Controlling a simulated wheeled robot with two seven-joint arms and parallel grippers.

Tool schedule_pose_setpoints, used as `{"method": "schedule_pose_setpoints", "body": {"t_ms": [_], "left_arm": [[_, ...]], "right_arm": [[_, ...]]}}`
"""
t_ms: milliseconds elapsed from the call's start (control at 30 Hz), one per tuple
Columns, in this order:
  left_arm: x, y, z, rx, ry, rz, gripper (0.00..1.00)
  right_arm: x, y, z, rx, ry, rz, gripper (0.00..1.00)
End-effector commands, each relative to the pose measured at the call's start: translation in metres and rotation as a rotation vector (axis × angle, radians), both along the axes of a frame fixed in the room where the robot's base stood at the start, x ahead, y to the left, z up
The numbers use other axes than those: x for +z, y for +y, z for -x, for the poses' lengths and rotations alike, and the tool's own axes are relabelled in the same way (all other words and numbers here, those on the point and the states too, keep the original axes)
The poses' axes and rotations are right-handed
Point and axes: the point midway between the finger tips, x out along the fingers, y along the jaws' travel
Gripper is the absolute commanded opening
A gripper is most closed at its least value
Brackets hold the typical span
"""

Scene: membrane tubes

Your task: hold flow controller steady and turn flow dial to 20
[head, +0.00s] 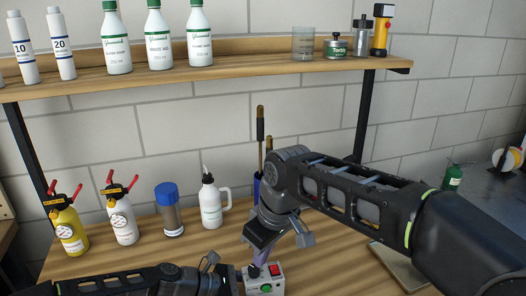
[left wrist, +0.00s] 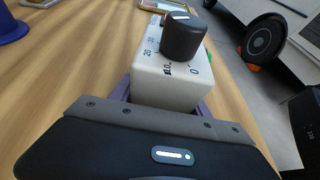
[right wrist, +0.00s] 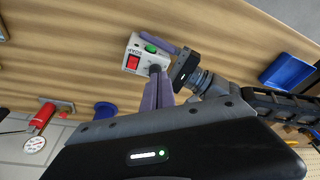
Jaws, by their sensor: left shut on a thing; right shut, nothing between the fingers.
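The flow controller (head: 276,282) is a white box with a red switch and a green button. In the left wrist view, its box (left wrist: 165,85) carries a black dial (left wrist: 182,40) beside printed numbers, including 0, 10 and 20. A pale line shows on top of the dial. My left gripper (head: 237,279) is shut on the box, purple fingers along its sides. My right gripper (head: 259,260) is shut and empty, pointing down over the controller. In the right wrist view, its purple fingertips (right wrist: 157,78) overlap the dial end. No finger shows on the dial in the left wrist view.
Behind stand a white wash bottle (head: 211,205), a blue-capped jar (head: 169,212), and white (head: 122,220) and yellow (head: 70,228) bottles with red handles. A wooden shelf (head: 240,61) with several bottles runs above. A grey tray (head: 398,266) lies right, under my right arm.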

Motion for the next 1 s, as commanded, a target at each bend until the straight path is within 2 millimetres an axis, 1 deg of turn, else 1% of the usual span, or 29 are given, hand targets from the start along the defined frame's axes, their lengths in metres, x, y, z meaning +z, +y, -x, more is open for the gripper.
{"method": "schedule_pose_setpoints", "body": {"t_ms": [133,300,633,767,1000], "left_arm": [[0.000,0.000,0.000,0.000,0.000,0.000,0.00],[0.000,0.000,0.000,0.000,0.000,0.000,0.00],[0.000,0.000,0.000,0.000,0.000,0.000,0.00],[0.000,0.000,0.000,0.000,0.000,0.000,0.00],[0.000,0.000,0.000,0.000,0.000,0.001,0.00]], "right_arm": [[0.001,-0.001,-0.002,-0.001,0.000,0.000,0.00],[0.009,-0.010,-0.014,-0.001,0.001,0.001,0.00],[0.008,-0.010,-0.014,0.001,0.001,0.002,0.00],[0.003,-0.010,-0.014,0.001,0.001,0.002,0.00],[-0.023,-0.010,-0.014,0.000,0.003,0.002,0.00]]}}
